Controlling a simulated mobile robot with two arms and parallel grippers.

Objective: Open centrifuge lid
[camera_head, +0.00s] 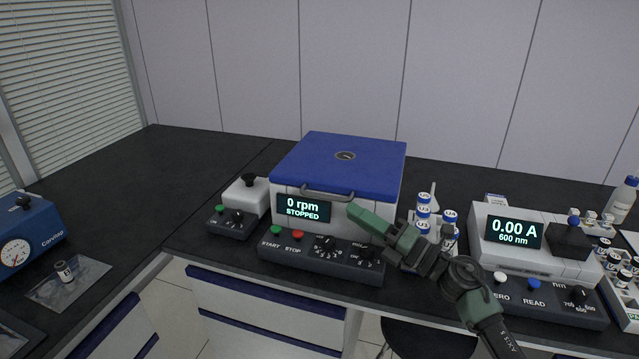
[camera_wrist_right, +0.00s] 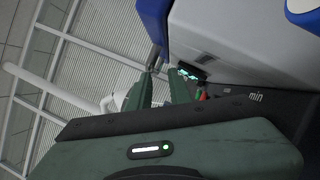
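The centrifuge (camera_head: 385,205) is a white box with a blue lid (camera_head: 370,170), which is down and closed. Its display (camera_head: 303,208) reads 0 rpm, STOPPED. A grey bar handle (camera_head: 325,194) runs along the lid's front edge. My right gripper (camera_head: 354,209) points at the right end of this handle from the front right. In the wrist view the two green fingers of my right gripper (camera_wrist_right: 156,82) stand apart, with the handle (camera_wrist_right: 154,56) just at or past their tips. I cannot tell whether they touch it. My left gripper is not in view.
The control panel (camera_head: 290,255) with buttons and knobs lies in front of the centrifuge. Labelled vials (camera_head: 423,213) stand right of it, close to my right arm. A photometer (camera_head: 490,222) is farther right. A small white device (camera_head: 246,195) stands left.

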